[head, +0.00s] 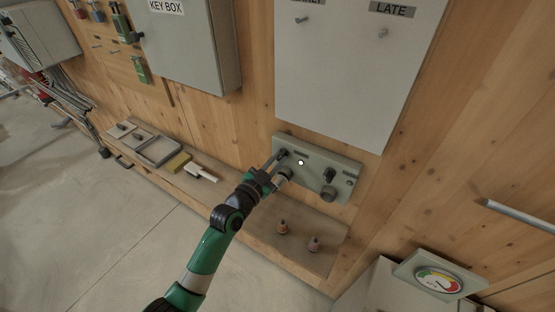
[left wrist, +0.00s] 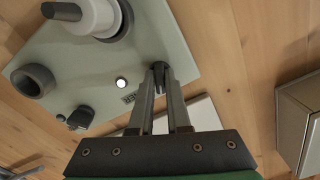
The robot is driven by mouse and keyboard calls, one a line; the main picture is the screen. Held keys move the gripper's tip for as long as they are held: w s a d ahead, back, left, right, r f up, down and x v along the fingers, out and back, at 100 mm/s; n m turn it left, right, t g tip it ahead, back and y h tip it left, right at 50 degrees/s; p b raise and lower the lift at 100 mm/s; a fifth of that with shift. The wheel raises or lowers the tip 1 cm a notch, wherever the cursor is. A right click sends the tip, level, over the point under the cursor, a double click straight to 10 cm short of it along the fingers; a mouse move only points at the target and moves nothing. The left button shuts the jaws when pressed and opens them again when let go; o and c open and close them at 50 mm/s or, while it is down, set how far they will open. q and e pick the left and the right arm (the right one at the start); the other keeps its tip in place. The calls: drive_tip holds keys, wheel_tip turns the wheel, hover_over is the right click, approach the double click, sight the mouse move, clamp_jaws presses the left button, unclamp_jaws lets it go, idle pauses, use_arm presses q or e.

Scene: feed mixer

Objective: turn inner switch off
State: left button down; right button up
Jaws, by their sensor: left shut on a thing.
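A grey-green control panel (head: 312,160) is fixed to the wooden wall; it fills the upper left of the left wrist view (left wrist: 60,50). It carries two black rotary switches. My left gripper (head: 278,160) reaches the panel's left end and is shut on one black switch (left wrist: 158,70), its fingertips on either side of the knob. The other black switch (head: 329,174) is free; it also shows in the left wrist view (left wrist: 80,118). A lit white lamp (head: 300,162) sits between the switches. The gripped knob is partly hidden by the fingers. My right gripper is not in view.
A white plug (left wrist: 95,15) sits in a socket close to the gripper, and an empty grey socket (head: 328,194) is to the right.

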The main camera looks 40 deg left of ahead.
use_arm(q)
drive_tip(key=n+p, duration=0.1)
drive_tip(key=n, duration=0.5)
drive_tip(key=shift+r, duration=0.1)
drive_tip(key=n+p, duration=0.1)
drive_tip(key=n, duration=0.4)
drive_tip(key=shift+n+p, duration=0.4)
drive_tip(key=c, duration=0.9)
unclamp_jaws()
drive_tip(key=shift+d, duration=0.1)
drive_tip(key=p+v, duration=0.1)
drive_tip(key=v, duration=1)
drive_tip(key=shift+s, duration=0.3)
